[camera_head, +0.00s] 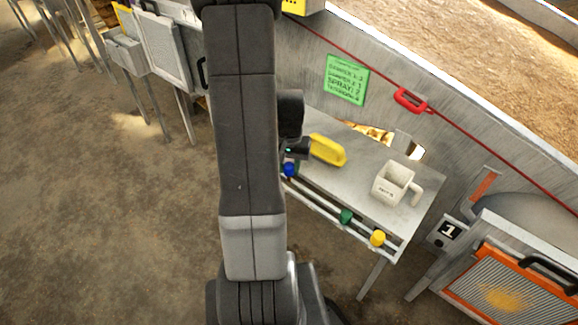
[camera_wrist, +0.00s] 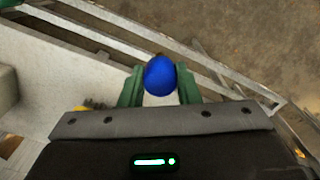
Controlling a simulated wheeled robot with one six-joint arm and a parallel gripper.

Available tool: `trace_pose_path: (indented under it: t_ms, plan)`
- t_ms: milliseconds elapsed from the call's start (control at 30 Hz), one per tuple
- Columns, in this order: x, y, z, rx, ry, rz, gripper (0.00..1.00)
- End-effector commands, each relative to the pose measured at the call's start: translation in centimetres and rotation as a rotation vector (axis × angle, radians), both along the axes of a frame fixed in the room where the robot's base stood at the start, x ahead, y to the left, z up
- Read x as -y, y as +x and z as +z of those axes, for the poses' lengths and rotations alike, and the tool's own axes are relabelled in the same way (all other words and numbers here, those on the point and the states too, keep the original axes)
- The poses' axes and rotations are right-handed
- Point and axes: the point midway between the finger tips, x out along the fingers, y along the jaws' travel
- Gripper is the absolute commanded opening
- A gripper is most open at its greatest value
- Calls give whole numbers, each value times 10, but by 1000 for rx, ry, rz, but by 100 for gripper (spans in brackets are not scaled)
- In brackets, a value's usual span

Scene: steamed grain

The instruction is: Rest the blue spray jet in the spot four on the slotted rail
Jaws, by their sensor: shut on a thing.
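The blue spray jet (camera_wrist: 160,75) has a round blue top and a pale body. My gripper (camera_wrist: 160,88) has green fingers on both sides of it and is shut on it. In the head view the blue jet (camera_head: 289,170) shows at the left part of the slotted rail (camera_head: 322,209), beside my arm. The rail (camera_wrist: 120,33) runs along the front of the metal table, and its bars pass beside and beyond the jet in the wrist view. I cannot tell whether the jet touches the rail. Slot numbers are not readable.
A green jet (camera_head: 346,217) and a yellow jet (camera_head: 378,238) sit on the rail's right part. On the table (camera_head: 352,188) are a yellow object (camera_head: 327,150) and a white mug (camera_head: 394,183). A grey wall with a green sign (camera_head: 347,80) stands behind. My arm hides the rail's left end.

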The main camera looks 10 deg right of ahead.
Motion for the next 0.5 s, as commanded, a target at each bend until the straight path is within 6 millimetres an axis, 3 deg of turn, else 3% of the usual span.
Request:
trace_pose_path:
  t_ms: [500]
  plan:
    - [0,0,-26,-1,0,0,7]
